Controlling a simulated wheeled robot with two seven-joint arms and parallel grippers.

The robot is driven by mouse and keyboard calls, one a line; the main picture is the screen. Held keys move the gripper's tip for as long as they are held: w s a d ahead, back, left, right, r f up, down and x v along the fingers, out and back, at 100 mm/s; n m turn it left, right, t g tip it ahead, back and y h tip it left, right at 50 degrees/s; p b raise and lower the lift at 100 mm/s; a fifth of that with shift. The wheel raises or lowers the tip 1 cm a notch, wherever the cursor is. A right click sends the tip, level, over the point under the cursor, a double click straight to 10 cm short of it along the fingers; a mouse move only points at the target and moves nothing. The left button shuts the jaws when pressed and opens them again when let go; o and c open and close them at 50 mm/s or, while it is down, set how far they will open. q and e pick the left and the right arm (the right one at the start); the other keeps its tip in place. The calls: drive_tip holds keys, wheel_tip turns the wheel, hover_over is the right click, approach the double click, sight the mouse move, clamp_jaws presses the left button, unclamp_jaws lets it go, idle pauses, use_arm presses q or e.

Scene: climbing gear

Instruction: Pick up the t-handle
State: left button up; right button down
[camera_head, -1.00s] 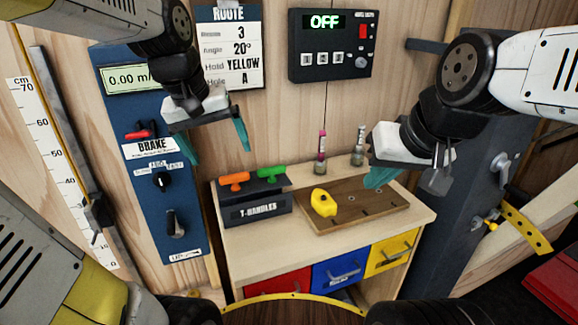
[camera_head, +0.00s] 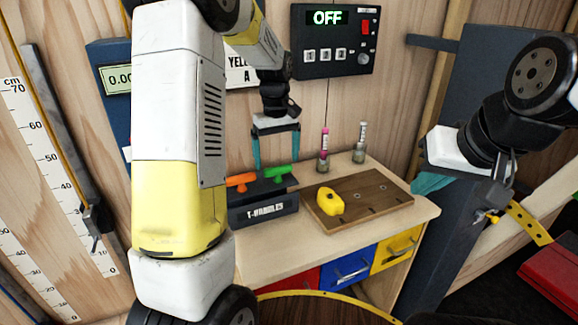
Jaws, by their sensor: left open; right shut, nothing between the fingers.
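Two T-handles stand in a dark holder (camera_head: 238,217) labelled T-HANDLES on the cabinet's left side. One is the orange T-handle (camera_head: 240,180), the other the green T-handle (camera_head: 281,171). My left gripper (camera_head: 276,155) is open, fingers pointing down with teal tips apart. It appears above and around the green handle's area in the picture; I cannot tell its exact depth or whether it touches. Nothing is between its fingers that I can make out. My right gripper (camera_head: 432,181) is shut and empty, to the right of the cabinet top.
A yellow climbing hold (camera_head: 330,203) lies on a wooden board (camera_head: 374,203) right of the holder. Two small bottles, one pink-topped (camera_head: 324,150) and one pale-topped (camera_head: 360,143), stand behind the board. A control box (camera_head: 335,42) reading OFF hangs above. Coloured drawers (camera_head: 347,268) are below.

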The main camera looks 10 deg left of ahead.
sight(278, 167)
use_arm(q)
drive_tip(key=f, duration=0.4)
drive_tip(key=shift+s+d, duration=0.15)
drive_tip(key=shift+s, duration=0.05)
drive_tip(key=c, duration=1.4)
drive_tip(key=shift+r, duration=0.15)
wheel_tip(278, 167, up, 18)
drive_tip(key=shift+f, duration=0.1)
